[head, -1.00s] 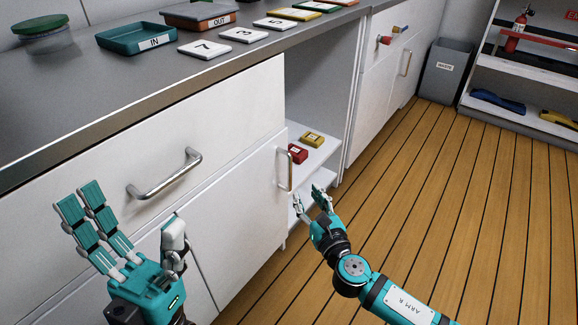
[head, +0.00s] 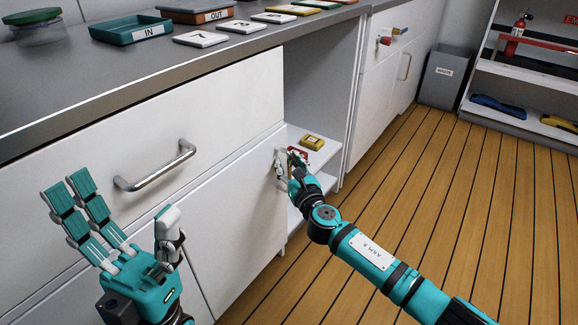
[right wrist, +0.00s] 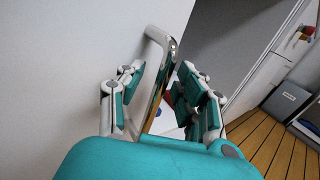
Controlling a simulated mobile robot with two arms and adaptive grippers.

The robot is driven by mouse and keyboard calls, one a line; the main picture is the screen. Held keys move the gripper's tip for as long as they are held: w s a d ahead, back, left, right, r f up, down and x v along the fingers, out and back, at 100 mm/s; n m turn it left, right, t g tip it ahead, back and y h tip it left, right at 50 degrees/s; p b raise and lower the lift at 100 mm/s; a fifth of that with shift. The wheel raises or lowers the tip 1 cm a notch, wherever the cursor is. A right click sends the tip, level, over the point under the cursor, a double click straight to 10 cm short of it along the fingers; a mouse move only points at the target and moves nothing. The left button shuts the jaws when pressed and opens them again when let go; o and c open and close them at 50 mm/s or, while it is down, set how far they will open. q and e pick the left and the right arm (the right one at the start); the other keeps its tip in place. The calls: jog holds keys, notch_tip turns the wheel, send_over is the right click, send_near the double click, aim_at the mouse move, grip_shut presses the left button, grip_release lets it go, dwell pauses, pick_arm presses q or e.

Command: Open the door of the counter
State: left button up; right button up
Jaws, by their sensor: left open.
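The white counter door (head: 232,212) is below the drawer and looks closed. Its upright metal handle is mostly hidden behind my right gripper (head: 287,165) in the head view. In the right wrist view, the handle (right wrist: 168,62) stands between the fingers of my right gripper (right wrist: 160,85). The fingers are on both sides of the bar, apart from each other, and I see no firm grip on it. My left gripper (head: 115,225) is open and empty in front of the drawer.
The drawer has a horizontal handle (head: 155,167). An open shelf beside the door holds a yellow object (head: 312,142) and a red one (head: 298,153). Trays and number cards lie on the countertop (head: 100,75). The wooden floor (head: 430,200) at right is clear up to the waste bin (head: 447,75).

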grip_shut()
dwell(0.4)
